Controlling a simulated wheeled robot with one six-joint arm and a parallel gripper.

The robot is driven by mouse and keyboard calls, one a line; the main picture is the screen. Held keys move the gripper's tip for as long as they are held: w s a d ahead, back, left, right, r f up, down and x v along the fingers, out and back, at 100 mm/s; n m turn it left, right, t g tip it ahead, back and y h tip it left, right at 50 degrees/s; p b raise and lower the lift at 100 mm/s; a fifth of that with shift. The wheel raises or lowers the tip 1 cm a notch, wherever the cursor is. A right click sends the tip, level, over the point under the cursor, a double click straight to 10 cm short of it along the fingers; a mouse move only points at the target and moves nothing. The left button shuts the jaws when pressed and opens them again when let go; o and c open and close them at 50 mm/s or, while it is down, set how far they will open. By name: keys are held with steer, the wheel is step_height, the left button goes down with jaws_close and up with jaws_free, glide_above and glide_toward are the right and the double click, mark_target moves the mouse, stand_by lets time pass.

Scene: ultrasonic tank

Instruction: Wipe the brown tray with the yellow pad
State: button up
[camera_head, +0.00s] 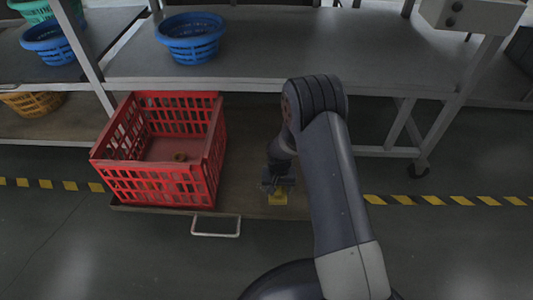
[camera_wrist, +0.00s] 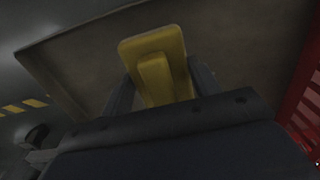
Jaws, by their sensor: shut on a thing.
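The brown tray (camera_head: 244,190) is a low, flat platform with a thin rim and a pale handle at its front edge. It also shows in the wrist view (camera_wrist: 85,70), filling much of the background. The yellow pad (camera_head: 278,198) is over the tray's right part, near the front edge. In the wrist view the pad (camera_wrist: 155,45) has a raised grip block. My gripper (camera_head: 278,186) points down and is shut on that block, one finger on each side. I cannot tell whether the pad touches the tray.
A grey bench (camera_head: 300,62) with a blue basket (camera_head: 190,40) stands behind. Yellow-black floor tape (camera_head: 450,200) runs across. Floor in front is clear.

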steer(key=shift+r+p, duration=0.75)
steer(key=shift+r, duration=0.7)
